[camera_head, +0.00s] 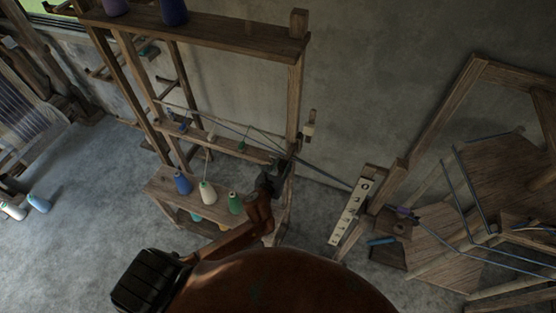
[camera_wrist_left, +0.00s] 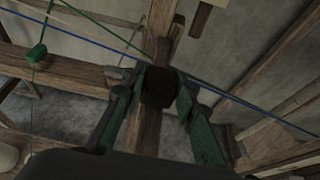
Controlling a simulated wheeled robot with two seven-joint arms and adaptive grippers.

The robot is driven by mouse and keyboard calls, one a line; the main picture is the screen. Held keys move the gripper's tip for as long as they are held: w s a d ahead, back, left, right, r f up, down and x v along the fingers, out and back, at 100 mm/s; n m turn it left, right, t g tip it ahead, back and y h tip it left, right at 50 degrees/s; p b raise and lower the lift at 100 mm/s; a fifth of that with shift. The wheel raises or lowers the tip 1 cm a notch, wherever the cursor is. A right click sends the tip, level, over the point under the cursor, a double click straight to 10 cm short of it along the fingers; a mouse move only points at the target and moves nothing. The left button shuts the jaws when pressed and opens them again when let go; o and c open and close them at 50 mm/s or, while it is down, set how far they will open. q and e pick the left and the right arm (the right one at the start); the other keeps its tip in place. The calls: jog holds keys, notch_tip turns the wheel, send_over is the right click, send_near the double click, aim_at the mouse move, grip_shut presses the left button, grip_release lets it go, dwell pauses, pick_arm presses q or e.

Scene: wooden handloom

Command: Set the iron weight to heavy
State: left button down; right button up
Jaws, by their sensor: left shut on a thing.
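My left gripper (camera_head: 274,172) reaches up to the wooden loom post at the middle of the head view. In the left wrist view its two green-sided fingers (camera_wrist_left: 158,95) close around a dark block, which looks like the iron weight (camera_wrist_left: 158,86). The block sits in front of the wooden post (camera_wrist_left: 150,130). In the head view the weight is hidden or too dark to tell from the gripper. No heavy or light marking can be read. My right gripper is not in view.
Blue, white and green cones (camera_head: 207,192) stand on a low wooden shelf left of the gripper. A small tag-like piece (camera_head: 309,126) hangs beside the post.

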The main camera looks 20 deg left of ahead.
pick_arm(q)
jog(key=shift+s+f, duration=0.1)
jog(key=c, duration=1.9)
grip_release()
jog(key=shift+c, duration=0.2)
jog(key=o, duration=0.4)
jog(key=shift+s, duration=0.15)
jog(key=v, duration=1.2)
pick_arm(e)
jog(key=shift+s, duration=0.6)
